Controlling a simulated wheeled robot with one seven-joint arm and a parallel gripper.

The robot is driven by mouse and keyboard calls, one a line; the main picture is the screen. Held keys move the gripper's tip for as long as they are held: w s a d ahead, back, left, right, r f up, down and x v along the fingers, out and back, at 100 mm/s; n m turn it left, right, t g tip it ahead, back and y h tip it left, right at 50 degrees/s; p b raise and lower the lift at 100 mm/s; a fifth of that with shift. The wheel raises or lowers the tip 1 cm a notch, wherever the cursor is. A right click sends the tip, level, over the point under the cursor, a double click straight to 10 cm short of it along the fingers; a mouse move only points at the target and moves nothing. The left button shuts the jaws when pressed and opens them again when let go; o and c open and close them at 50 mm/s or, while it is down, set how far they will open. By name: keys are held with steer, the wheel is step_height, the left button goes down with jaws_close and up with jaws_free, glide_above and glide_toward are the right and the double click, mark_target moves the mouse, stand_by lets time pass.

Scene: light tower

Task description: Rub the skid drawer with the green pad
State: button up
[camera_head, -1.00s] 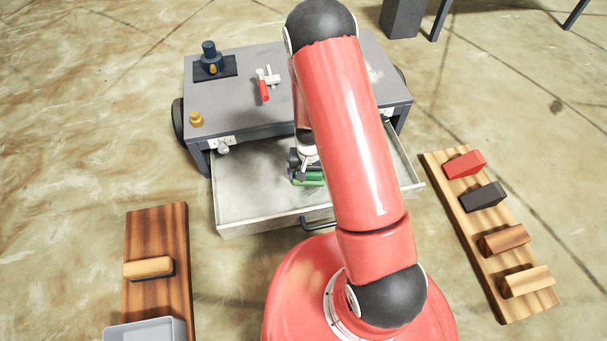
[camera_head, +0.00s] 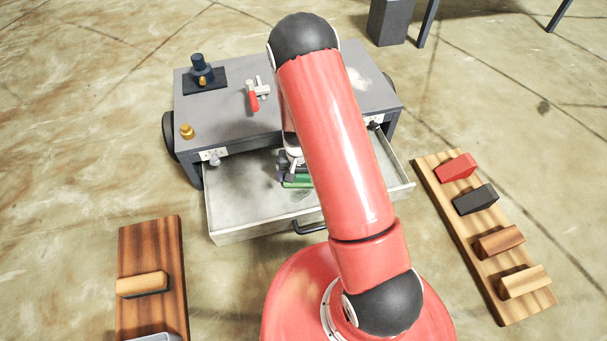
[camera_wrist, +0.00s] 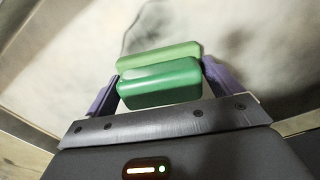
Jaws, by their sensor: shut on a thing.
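The skid drawer (camera_head: 240,210) is pulled out from the front of the grey skid, with pale, smudged inner surfaces and a dark handle on its front. My gripper (camera_head: 296,178) is inside the drawer's outline and shut on the green pad (camera_head: 298,183). In the wrist view the green pad (camera_wrist: 160,82) sits between the two purple fingers of my gripper (camera_wrist: 160,88), with the drawer floor (camera_wrist: 265,40) behind it. A dark curved mark and grey smudges show on that floor. I cannot tell for certain whether the pad touches the floor. My arm hides part of the drawer's right side.
The grey skid top (camera_head: 235,120) carries a dark blue fitting (camera_head: 200,70), a red-handled valve (camera_head: 254,98) and a brass knob (camera_head: 187,131). A board (camera_head: 440,190) with several blocks lies at right. A wooden board (camera_head: 150,240) with a tan block (camera_head: 142,284) lies at left.

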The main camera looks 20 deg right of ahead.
steer(key=shift+a, duration=1.05)
steer(key=shift+d+r, duration=0.1)
steer(key=shift+d, duration=1.75)
steer(key=shift+r+p, duration=1.85)
steer(key=shift+r, duration=1.15)
steer(key=shift+r, duration=0.15)
steer(key=shift+r+p, duration=1.1)
steer(key=shift+r, duration=0.35)
steer(key=shift+s, duration=0.1)
